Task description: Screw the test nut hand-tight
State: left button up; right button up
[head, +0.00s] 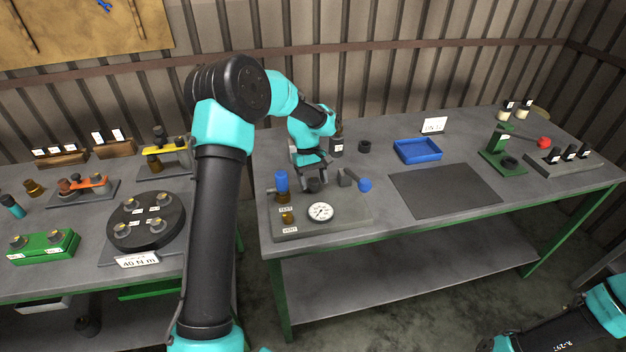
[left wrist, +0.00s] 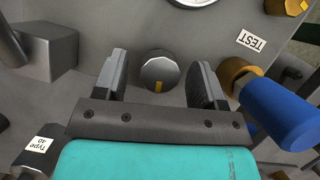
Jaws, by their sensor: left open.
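The test nut (left wrist: 160,74) shows in the left wrist view as a dark round-topped piece with a yellow mark. It also shows as a small dark cylinder (head: 313,186) on the grey test plate (head: 345,228) in the head view. My left gripper (head: 311,172) points down over it; in the left wrist view its open fingers (left wrist: 161,68) lie to either side of the nut, with a gap on each side. The nut's lower part and thread are hidden. My right arm shows at the bottom right of the head view, but its gripper is not visible.
A brass valve with a blue handle (head: 281,182) stands close beside the gripper, near the TEST label (left wrist: 251,40). A blue-knobbed lever (head: 364,185) and a dial gauge (head: 320,212) are on the plate. A blue tray (head: 418,151) and dark mat (head: 444,190) lie to the right.

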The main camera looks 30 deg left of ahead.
pick_arm(q)
jog(key=shift+c, duration=0.4)
jog(key=c, duration=0.8)
jog(key=shift+c, duration=0.2)
jog(key=shift+m, duration=0.4)
jog(key=m+g+y, duration=0.1)
jog(key=m, duration=0.2)
jog(key=shift+d, duration=0.1)
jog(key=shift+m+y, duration=0.8)
jog(key=shift+m, duration=1.3)
jog(key=shift+w+g, duration=0.1)
jog(key=shift+g, duration=0.2)
jog(key=o, duration=0.9)
